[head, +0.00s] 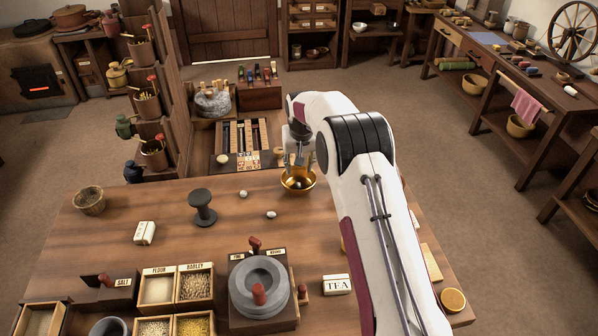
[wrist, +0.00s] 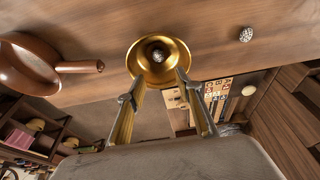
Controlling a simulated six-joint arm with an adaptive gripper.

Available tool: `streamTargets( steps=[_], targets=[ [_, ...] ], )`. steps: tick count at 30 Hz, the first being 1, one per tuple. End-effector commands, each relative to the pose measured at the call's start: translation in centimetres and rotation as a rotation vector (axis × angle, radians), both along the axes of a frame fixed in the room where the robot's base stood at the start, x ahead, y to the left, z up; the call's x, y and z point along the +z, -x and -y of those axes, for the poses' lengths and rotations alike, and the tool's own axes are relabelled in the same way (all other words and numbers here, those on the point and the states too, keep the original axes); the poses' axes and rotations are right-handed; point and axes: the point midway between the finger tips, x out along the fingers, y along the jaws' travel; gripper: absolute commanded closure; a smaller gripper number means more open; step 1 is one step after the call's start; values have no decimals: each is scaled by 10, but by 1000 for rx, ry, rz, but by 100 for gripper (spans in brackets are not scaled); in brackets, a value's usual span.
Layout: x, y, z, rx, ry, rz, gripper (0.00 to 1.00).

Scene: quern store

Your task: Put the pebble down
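A small grey pebble (wrist: 158,56) lies in the brass bowl (wrist: 136,62) in the wrist view. The bowl (head: 312,183) also shows in the head view, near the far edge of the wooden table, where its inside is dark. My gripper (wrist: 157,76) is open, its two fingers spread wide at the near side of the bowl with nothing between the tips. In the head view my gripper (head: 296,161) is just above and behind the bowl, partly covered by my arm. Two other pale pebbles (head: 243,194) (head: 271,214) lie on the table; one speckled pebble (wrist: 246,34) shows in the wrist view.
A brown pan (wrist: 28,66) lies left of the bowl in the wrist view. The table left of the pebbles is mostly clear.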

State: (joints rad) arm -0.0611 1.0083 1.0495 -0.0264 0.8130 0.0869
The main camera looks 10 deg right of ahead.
Motion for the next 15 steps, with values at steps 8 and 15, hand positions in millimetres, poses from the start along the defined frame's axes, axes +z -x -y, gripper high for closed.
streamTargets(
  steps=[8,15],
  targets=[
    [24,0,0,0,0,0,65],
    [27,0,0,0,0,-1,65]
  ],
)
